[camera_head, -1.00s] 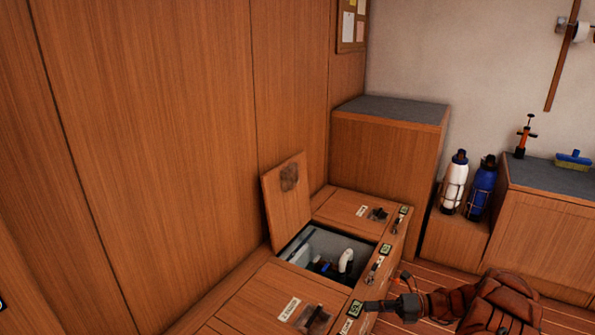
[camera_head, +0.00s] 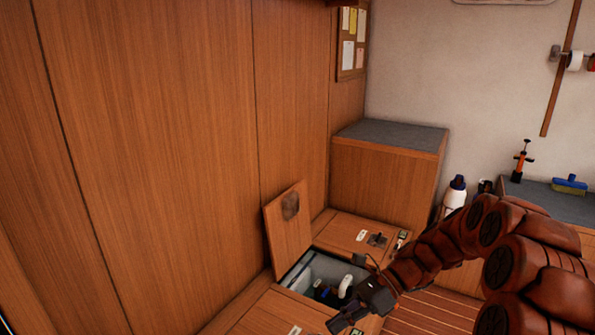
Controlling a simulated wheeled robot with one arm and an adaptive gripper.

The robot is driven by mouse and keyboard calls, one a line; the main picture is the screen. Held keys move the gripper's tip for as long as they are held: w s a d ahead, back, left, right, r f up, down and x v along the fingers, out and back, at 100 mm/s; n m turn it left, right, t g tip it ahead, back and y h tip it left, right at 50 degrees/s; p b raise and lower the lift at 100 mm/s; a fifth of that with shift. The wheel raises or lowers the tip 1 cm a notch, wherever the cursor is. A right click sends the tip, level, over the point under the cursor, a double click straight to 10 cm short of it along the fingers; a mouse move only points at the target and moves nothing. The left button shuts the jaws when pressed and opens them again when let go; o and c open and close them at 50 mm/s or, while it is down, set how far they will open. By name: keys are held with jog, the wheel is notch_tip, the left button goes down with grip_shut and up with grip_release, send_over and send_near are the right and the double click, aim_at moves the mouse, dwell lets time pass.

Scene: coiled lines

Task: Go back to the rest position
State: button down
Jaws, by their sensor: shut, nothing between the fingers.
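My gripper (camera_head: 345,322) is at the lower middle, on the end of my red-brown arm, which comes in from the right. It is shut and empty. In the picture it lies over the near right corner of an open locker (camera_head: 300,269) in the wooden bench; I cannot tell whether it touches. The locker's lid (camera_head: 288,222) stands raised, leaning towards the wood wall. A white curved piece (camera_head: 345,285) and some dark and blue items show inside. My arm hides the bench front and part of the floor.
A closed bench lid (camera_head: 350,230) lies behind the open locker. A taller grey-topped cabinet (camera_head: 390,135) stands beyond. A white bottle (camera_head: 455,198) shows behind my arm. An orange pump (camera_head: 521,162) and blue brush (camera_head: 570,185) rest on the right counter. Striped floor (camera_head: 440,312) lies below.

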jog(key=s+d+r+n+t+h+p, duration=0.1)
jog(key=s+d+r+n+h+p, duration=0.2)
jog(key=s, duration=0.6)
jog(key=s+d+r+n+t+h+p, duration=0.1)
jog(key=s+d+r+n+h+p, duration=0.2)
jog(key=s+r+n, duration=0.5)
jog(key=s+d+r+n+t+h+p, duration=0.1)
jog(key=s+d+r+n+h+p, duration=0.2)
jog(key=s, duration=0.7)
jog(key=shift+d+r+n+h+p, duration=0.3)
jog(key=shift+r+n+h+p, duration=1.1)
jog(key=shift+n+p, duration=0.45)
jog(key=shift+r, duration=0.1)
